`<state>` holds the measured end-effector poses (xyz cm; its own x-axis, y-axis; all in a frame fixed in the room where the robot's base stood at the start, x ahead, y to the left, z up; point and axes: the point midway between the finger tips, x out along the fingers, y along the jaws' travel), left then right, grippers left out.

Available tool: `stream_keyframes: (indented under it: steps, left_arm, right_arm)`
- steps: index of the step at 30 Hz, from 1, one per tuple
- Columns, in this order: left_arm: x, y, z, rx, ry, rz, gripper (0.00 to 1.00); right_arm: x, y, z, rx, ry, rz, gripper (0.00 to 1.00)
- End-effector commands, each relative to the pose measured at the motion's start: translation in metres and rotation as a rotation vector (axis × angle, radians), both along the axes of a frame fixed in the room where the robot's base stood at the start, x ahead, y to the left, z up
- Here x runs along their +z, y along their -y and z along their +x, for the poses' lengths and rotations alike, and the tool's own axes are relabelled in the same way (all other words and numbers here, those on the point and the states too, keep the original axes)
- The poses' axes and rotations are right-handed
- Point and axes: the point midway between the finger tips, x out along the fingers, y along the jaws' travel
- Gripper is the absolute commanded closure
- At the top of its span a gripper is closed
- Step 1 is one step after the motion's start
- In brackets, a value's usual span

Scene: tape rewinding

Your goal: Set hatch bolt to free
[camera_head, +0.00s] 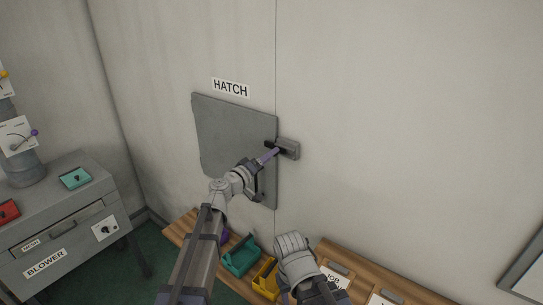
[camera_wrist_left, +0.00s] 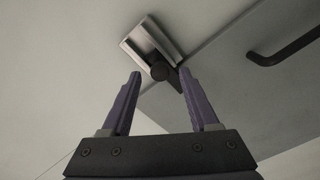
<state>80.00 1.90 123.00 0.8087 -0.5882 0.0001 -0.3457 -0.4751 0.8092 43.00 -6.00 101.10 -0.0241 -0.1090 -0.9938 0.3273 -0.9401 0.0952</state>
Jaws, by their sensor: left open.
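The hatch (camera_head: 228,125) is a grey panel on the wall, lying flat as far as I can see. Its bolt housing (camera_head: 291,148) is a small grey block at the panel's right edge. My left gripper (camera_head: 270,155) is at the bolt, open. In the wrist view its purple fingertips (camera_wrist_left: 159,74) stand on either side of the knob, with gaps visible; depth is unclear.
A dark handle (camera_wrist_left: 285,47) projects from the hatch panel. Below stand a wooden bench (camera_head: 180,232), a teal bin (camera_head: 241,259) and a yellow bin (camera_head: 264,280). A grey blower cabinet (camera_head: 60,222) is at the left.

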Motion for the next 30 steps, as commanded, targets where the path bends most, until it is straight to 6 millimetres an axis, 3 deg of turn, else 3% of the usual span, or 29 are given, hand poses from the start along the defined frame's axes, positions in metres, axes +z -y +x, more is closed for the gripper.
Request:
stream_keyframes:
  steps: [3, 12, 27, 30]
  left_arm:
    - [0.0, 0.0084, 0.0134, 0.0, 0.0, 0.0, 0.39]
    - [0.0, 0.0107, 0.0147, 0.001, 0.0, 0.0, 0.39]
    - [0.0, 0.0105, 0.0146, 0.0, 0.0, 0.0, 0.95]
    - [-0.0001, 0.0105, 0.0146, 0.001, -0.001, 0.0, 1.0]
  right_arm:
    - [0.0, 0.0, 0.0, 0.0, 0.0, 0.0, 0.5]
    - [0.0, 0.0, 0.0, 0.0, 0.0, 0.0, 0.5]
    - [0.0, 0.0, 0.0, 0.0, 0.0, 0.0, 0.5]
    - [0.0, 0.0, 0.0, 0.0, 0.0, 0.0, 0.5]
